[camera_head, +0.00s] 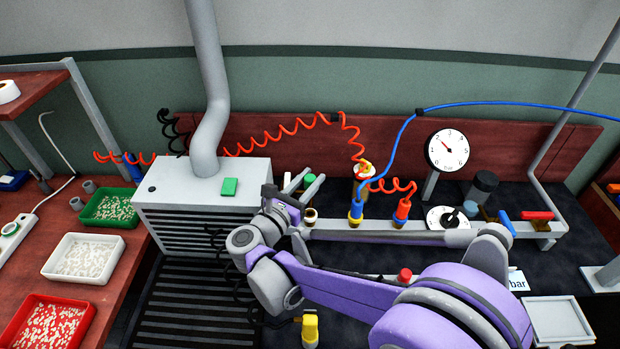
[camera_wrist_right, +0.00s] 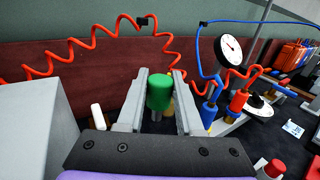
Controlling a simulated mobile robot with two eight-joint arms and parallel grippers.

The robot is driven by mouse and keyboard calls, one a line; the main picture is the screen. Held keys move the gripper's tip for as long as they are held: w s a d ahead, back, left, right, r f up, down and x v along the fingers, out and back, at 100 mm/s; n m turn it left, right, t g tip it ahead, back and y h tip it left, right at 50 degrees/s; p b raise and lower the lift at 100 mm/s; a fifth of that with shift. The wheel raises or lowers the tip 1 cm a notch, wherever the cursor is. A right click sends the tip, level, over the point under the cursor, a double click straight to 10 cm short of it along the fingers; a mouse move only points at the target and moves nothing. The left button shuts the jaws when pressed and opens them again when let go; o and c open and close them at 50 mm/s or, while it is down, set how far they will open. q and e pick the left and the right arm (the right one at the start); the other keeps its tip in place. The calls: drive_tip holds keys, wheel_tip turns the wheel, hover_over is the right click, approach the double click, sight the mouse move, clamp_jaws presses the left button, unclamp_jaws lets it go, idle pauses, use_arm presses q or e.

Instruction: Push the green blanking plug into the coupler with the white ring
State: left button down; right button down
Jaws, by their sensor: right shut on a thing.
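My right gripper (camera_head: 299,181) is shut on the green blanking plug (camera_head: 309,180) above the manifold bar's left end. In the right wrist view, the plug (camera_wrist_right: 159,92) sits upright between the two grey fingers (camera_wrist_right: 158,100). A short brass coupler with a pale ring (camera_head: 310,214) stands on the bar just below the gripper in the head view, apart from the plug there. It is small, and I cannot be sure its ring is white. A taller brass fitting with a white and red top (camera_head: 366,169) stands behind to the right. My left gripper is not in view.
Couplers with a blue hose (camera_head: 356,210) and a red hose (camera_head: 402,210) stand to the right on the bar (camera_head: 380,236). A grey vented box (camera_head: 205,190) is close on the left. A gauge (camera_head: 447,150) stands behind. Coiled red hose (camera_wrist_right: 85,55) hangs behind the gripper.

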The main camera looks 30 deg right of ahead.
drive_tip(key=shift+f, duration=0.1)
drive_tip(key=shift+w+f+b, duration=0.1)
drive_tip(key=shift+f+b, duration=2.05)
drive_tip(key=shift+f, duration=0.7)
drive_tip(key=shift+f+b, duration=0.7)
drive_tip(key=shift+f, duration=0.5)
drive_tip(key=shift+f, duration=0.2)
drive_tip(key=shift+f+b, duration=0.6)
drive_tip(key=shift+f, duration=0.1)
drive_tip(key=shift+r, duration=0.1)
drive_tip(key=shift+r+p, duration=1.2)
drive_tip(key=shift+r, duration=0.25)
idle(0.6)
